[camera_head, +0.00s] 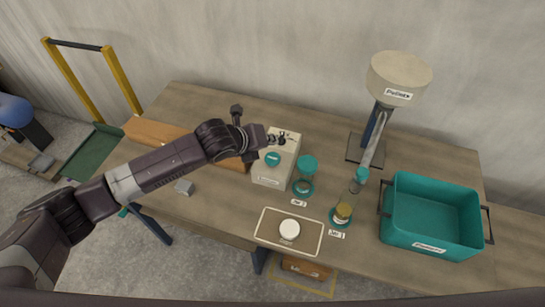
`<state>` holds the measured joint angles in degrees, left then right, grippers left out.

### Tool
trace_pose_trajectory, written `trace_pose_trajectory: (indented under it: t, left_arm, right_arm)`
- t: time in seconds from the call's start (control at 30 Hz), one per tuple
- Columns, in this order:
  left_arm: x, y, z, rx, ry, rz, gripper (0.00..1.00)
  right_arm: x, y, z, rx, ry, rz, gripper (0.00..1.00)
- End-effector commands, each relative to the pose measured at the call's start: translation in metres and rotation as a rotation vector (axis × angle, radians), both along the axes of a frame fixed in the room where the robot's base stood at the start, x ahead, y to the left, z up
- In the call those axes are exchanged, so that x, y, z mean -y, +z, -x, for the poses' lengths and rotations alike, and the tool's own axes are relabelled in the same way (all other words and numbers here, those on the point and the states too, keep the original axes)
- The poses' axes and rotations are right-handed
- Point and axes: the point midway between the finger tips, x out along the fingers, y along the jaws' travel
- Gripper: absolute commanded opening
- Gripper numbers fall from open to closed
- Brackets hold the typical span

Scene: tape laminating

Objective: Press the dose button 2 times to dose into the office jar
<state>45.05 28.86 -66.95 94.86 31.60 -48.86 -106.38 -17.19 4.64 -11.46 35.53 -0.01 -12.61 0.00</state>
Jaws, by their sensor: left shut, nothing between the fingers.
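A clear jar (343,211) with yellowish contents stands on a teal base at the front right of the panel. Another jar-like vessel with a teal top (307,165) stands behind, beside a white box (268,176) with a teal disc on its front. I cannot read which jar is the office one. My left gripper (283,137) is shut and empty at the top of the white box, away from the white button. My right gripper is out of view.
A cream hopper (399,75) on a dark stand has a chute sloping down toward the front jar. A teal crate (433,215) stands at the right. A wooden block (155,130) lies behind my left arm.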

Motion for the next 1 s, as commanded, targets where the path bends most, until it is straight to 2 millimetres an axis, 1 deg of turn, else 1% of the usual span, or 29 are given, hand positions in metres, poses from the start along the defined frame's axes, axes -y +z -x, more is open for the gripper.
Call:
trace_pose_trajectory:
  t: [0.57, 0.67, 0.77, 1.0]
  left_arm:
    - [0.0, 0.001, 0.0, -0.013, 0.02, 0.018, 0.0]
    - [0.0, 0.004, 0.0, -0.055, 0.08, 0.072, 0.0]
    - [0.0, 0.009, 0.0, -0.128, 0.187, 0.167, 0.0]
    - [0.001, 0.023, 0.0, -0.368, 0.528, 0.466, 0.0]
  right_arm:
    - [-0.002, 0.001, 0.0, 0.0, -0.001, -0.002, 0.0]
    - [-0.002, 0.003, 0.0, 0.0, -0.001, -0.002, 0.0]
    - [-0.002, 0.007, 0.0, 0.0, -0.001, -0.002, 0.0]
    - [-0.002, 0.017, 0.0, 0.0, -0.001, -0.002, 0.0]
